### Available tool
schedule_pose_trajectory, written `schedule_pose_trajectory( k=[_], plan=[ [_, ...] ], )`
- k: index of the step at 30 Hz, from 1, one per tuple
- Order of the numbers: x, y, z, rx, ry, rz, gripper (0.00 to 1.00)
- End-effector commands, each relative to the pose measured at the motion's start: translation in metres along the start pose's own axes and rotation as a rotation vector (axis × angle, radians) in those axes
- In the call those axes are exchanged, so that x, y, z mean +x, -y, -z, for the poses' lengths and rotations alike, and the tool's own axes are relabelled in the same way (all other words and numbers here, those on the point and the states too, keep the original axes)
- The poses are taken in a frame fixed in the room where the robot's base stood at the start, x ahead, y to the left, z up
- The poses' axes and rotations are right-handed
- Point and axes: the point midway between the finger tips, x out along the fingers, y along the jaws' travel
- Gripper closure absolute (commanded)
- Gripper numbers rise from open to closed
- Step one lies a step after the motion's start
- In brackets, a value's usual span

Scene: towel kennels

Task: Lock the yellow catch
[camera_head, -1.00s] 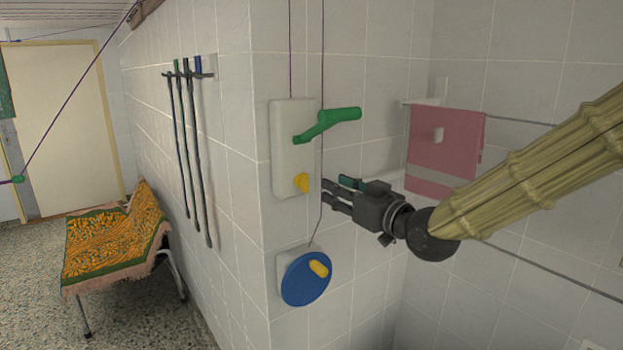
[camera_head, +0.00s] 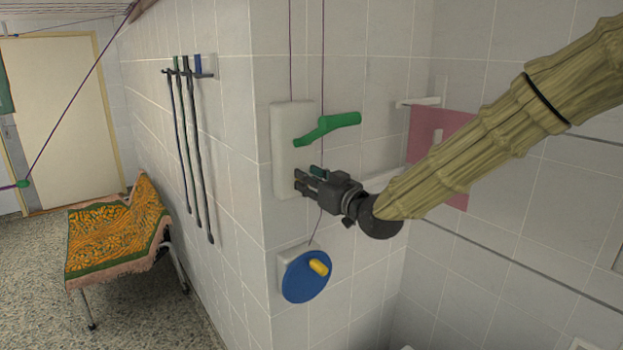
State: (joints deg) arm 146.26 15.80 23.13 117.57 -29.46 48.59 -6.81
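A white box (camera_head: 288,125) is fixed to the tiled wall, with a green crank handle (camera_head: 330,128) on its front.
Below my gripper, a blue disc (camera_head: 300,285) with a yellow knob (camera_head: 318,267) is mounted on the wall. A pink towel (camera_head: 455,190) hangs behind my arm. Cords run up the wall from the box. A bench with a patterned cover (camera_head: 115,235) stands at the left.

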Motion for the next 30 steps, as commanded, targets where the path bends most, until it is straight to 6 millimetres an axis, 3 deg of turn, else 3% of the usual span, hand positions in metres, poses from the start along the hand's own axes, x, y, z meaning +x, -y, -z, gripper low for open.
schedule_pose_trajectory(
  k=[6,11,22,30],
  plan=[
    [-0.0001,-0.0002,-0.0004,0.000,0.000,0.000,0.71],
    [-0.0003,-0.0003,-0.0004,0.000,0.000,-0.001,1.00],
    [-0.0012,-0.0026,-0.0009,0.019,0.000,-0.003,1.00],
    [-0.0006,-0.0048,-0.0026,0.148,-0.001,-0.003,1.00]
  ],
)
